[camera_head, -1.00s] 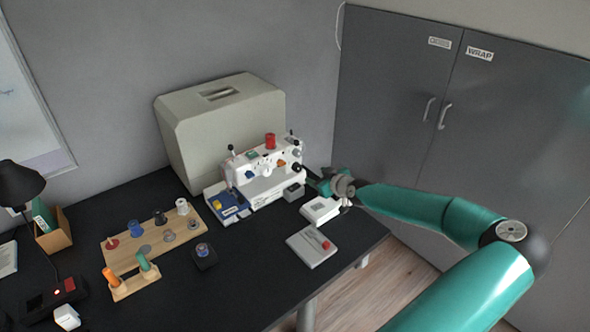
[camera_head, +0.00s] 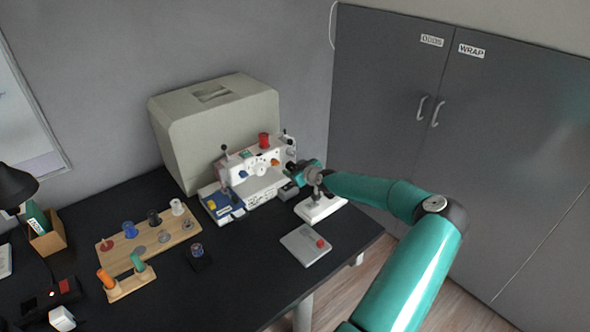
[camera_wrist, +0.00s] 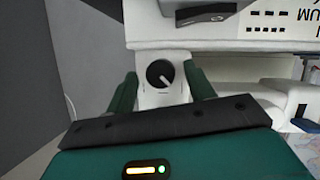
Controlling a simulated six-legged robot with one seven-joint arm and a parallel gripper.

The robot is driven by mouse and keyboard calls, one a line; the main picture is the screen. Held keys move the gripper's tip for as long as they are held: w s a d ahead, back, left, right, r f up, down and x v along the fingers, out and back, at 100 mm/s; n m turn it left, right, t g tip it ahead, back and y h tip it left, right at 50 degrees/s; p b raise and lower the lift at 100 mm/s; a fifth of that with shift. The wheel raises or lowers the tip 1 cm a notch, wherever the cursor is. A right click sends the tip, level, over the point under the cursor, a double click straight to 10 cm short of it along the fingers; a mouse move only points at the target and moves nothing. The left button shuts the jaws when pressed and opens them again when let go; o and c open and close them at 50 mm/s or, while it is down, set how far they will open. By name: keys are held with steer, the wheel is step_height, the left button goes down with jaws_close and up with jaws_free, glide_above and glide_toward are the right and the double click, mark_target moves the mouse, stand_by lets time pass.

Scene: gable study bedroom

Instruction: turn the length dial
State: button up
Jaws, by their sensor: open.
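The white sewing machine (camera_head: 262,183) stands on the dark desk, in front of a beige cover. In the wrist view a round black dial (camera_wrist: 158,74) with a white pointer line sits on a white part of the machine. The pointer slants to the lower right. My gripper (camera_wrist: 161,80) is open, with one green finger on each side of this dial; gaps show between fingers and dial. In the head view my gripper (camera_head: 296,169) is at the machine's right end and hides part of it. No label on the dial is readable.
A beige case (camera_head: 215,130) stands behind the machine. A white pedal-like block (camera_head: 320,208) and a grey plate with a red knob (camera_head: 305,246) lie to the right. A wooden spool rack (camera_head: 150,244) is at left. Grey cabinets (camera_head: 400,110) stand at right.

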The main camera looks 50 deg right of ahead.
steer(key=c, duration=1)
steer(key=shift+o, duration=0.2)
steer(key=m+y, duration=0.2)
steer(key=m, duration=0.1)
steer(key=shift+d, duration=0.15)
steer(key=m+t+y, duration=0.1)
steer(key=m+y, duration=0.1)
steer(key=shift+d+m, duration=0.1)
steer(key=shift+m, duration=0.3)
steer(key=o, duration=1)
steer(key=shift+c, duration=0.2)
